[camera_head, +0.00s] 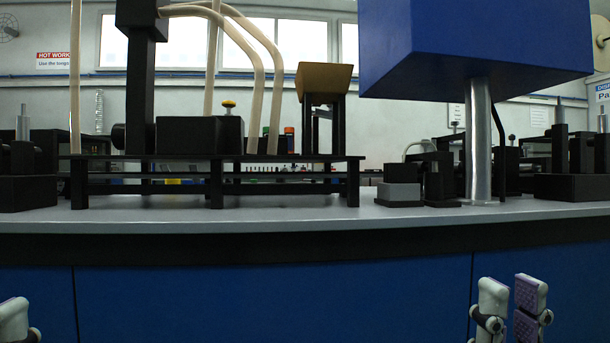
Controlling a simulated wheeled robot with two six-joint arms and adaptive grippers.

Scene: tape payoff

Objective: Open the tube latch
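Beige tubes (258,100) arch down to a black machine frame (215,158) on the bench. I cannot tell which part is the tube latch. My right gripper (511,298) shows at the bottom right, below the bench top and in front of the blue cabinet, its two fingers apart with nothing seen between them. My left gripper (14,322) is cut off at the bottom left corner. Only part of it shows, so its opening is hidden. Both grippers are well away from the tubes.
The grey bench top (300,214) has a clear front strip. A large blue box (475,45) on a metal post (480,140) overhangs the right side. A tan sloped plate (323,78) stands on a black stand. Small black and grey blocks (400,194) sit near the post.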

